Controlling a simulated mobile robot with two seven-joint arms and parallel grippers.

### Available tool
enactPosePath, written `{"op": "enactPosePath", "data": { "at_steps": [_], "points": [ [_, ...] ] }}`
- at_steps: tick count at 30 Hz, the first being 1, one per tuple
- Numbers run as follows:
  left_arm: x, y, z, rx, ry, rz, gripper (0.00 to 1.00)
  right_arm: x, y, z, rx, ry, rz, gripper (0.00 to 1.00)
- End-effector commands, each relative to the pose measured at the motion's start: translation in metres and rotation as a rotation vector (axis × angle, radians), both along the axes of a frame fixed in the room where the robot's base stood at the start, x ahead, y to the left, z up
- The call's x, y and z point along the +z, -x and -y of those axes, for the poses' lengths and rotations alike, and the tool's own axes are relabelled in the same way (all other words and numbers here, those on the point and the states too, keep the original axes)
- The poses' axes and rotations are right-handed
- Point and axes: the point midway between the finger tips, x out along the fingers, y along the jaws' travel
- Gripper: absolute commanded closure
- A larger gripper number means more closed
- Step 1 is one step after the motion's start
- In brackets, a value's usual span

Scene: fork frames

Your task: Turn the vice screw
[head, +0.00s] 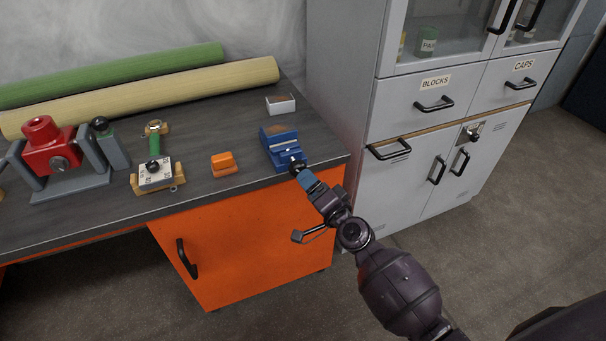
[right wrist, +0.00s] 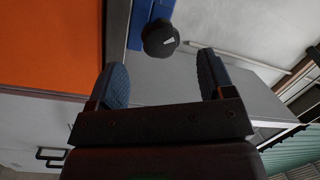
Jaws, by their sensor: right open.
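A blue vice (head: 277,142) stands on the dark workbench near its right front corner. Its screw ends in a round black knob (head: 296,166) facing the bench's front edge. In the right wrist view the black knob (right wrist: 160,39) with a pale mark shows just beyond the fingertips, between their lines, with part of the blue vice (right wrist: 150,11) behind it. My right gripper (head: 303,176) is at the knob in the head view. In the wrist view the right gripper (right wrist: 163,62) is open, its two blue fingers apart and empty. My left gripper is not in view.
An orange block (head: 224,164), a small white box (head: 280,104) and a red device (head: 49,147) stand on the workbench (head: 205,193). Long rolls (head: 140,93) lie at the back. A grey cabinet (head: 350,75) stands close at right. An orange door (head: 245,245) is below.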

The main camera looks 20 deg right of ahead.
Motion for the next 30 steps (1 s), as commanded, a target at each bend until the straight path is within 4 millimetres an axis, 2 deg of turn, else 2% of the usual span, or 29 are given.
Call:
{"op": "enactPosePath", "data": {
  "at_steps": [3, 10, 30],
  "points": [
    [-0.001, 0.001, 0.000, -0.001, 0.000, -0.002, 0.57, -0.001, 0.019, 0.004, 0.000, -0.001, -0.001, 0.25],
    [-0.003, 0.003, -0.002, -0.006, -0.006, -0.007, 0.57, -0.002, 0.039, 0.008, 0.001, -0.002, -0.001, 0.25],
    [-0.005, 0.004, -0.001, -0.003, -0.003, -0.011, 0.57, -0.003, 0.039, 0.007, 0.002, -0.004, 0.001, 0.25]
  ]
}}
